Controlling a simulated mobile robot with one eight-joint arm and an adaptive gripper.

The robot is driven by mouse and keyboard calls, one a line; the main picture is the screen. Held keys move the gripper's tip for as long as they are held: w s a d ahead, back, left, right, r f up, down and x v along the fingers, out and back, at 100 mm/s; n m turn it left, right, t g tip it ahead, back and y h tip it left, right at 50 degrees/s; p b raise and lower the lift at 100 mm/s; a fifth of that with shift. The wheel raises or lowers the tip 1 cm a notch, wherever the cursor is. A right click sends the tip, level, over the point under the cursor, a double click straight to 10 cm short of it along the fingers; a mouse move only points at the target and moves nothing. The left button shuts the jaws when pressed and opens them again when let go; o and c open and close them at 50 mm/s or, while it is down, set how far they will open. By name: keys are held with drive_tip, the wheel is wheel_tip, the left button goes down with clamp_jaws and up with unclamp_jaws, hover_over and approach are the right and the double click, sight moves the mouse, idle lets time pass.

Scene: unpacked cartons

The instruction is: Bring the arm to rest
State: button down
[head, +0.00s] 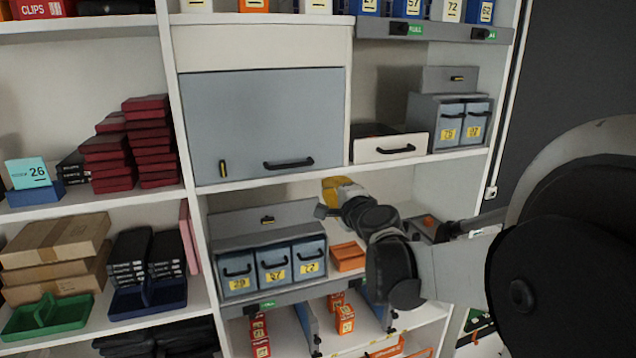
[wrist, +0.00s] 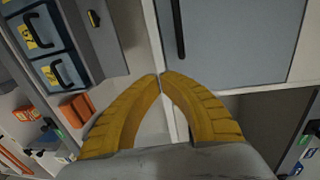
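My gripper (wrist: 160,78) has ridged yellow fingers, and in the wrist view their tips meet with nothing between them. In the head view my gripper (head: 338,188) is at the end of my arm, in front of the middle shelf bay, just below the grey cabinet door (head: 262,125). The door is closed and has a black bar handle. My arm (head: 450,268) reaches in from the right side and hides part of the shelf behind it.
Grey drawers (head: 272,268) with yellow labels and an orange box (head: 347,256) stand on the shelf below my gripper. A white drawer (head: 390,148) sits at upper right. Dark red boxes (head: 150,140), cartons (head: 55,250) and a green tray (head: 45,318) fill the left shelves.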

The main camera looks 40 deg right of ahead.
drive_tip(key=s+a+f+n+g+y+b, duration=0.2)
drive_tip(key=s+a+f+n+y+b, duration=0.15)
drive_tip(key=a+f+n+b, duration=0.55)
drive_tip(key=s+a+f+n+g+y+b, duration=0.3)
drive_tip(key=a+f+b, duration=0.4)
drive_tip(key=a+f, duration=0.55)
drive_tip(key=s+a+f+n+g+h+b, duration=0.1)
drive_tip(key=s+f+n+b, duration=0.3)
drive_tip(key=f, duration=0.6)
drive_tip(key=s+a+f+n+g+h+b, duration=0.1)
drive_tip(key=s+a+f+n+g+b, duration=0.2)
drive_tip(key=s+f+b, duration=0.5)
wheel_tip(320, 180, down, 3)
drive_tip(key=shift+s+a+f+n, duration=0.1)
drive_tip(key=shift+s+a+n, duration=0.45)
drive_tip(key=shift+s+n, duration=0.45)
drive_tip(key=shift+w, duration=0.15)
